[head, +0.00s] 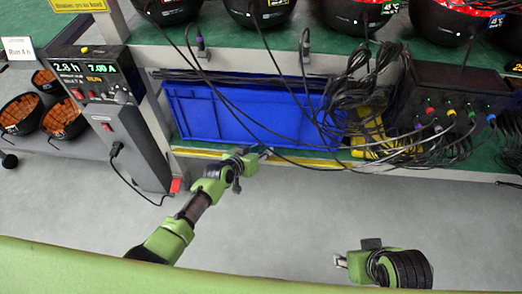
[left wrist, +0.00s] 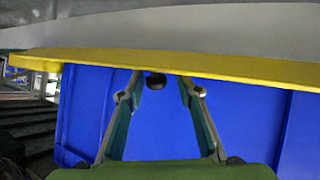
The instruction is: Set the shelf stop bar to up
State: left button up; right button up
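The shelf stop bar is a long yellow bar (head: 205,154) along the front edge of the lower shelf, low in front of the blue bin (head: 235,112). In the left wrist view the bar (left wrist: 230,68) crosses above the blue bin wall (left wrist: 250,120). My left gripper (head: 264,152) is at the bar near its middle. In the left wrist view its fingers (left wrist: 160,77) are apart, with a small dark round knob (left wrist: 156,82) between their tips. I see no finger touching the knob. My right gripper (head: 340,261) is low at the right, away from the shelf; its finger gap is unclear.
Black cables (head: 365,95) hang over the bin and the bar's right part. A grey power unit (head: 100,80) with a lit display stands at the left. A socket box (head: 455,100) is at the right. The grey floor (head: 290,210) before the shelf is clear.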

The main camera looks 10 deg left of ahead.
pick_arm(q)
jog(key=shift+s, duration=0.1)
jog(key=shift+s+r, duration=0.15)
jog(key=shift+s, duration=0.05)
jog(key=v, duration=1.1)
jog(key=shift+a, duration=0.2)
pick_arm(e)
jog(key=shift+s, duration=0.1)
pick_arm(q)
jog(key=shift+o, duration=0.3)
jog(key=shift+s+r, duration=0.15)
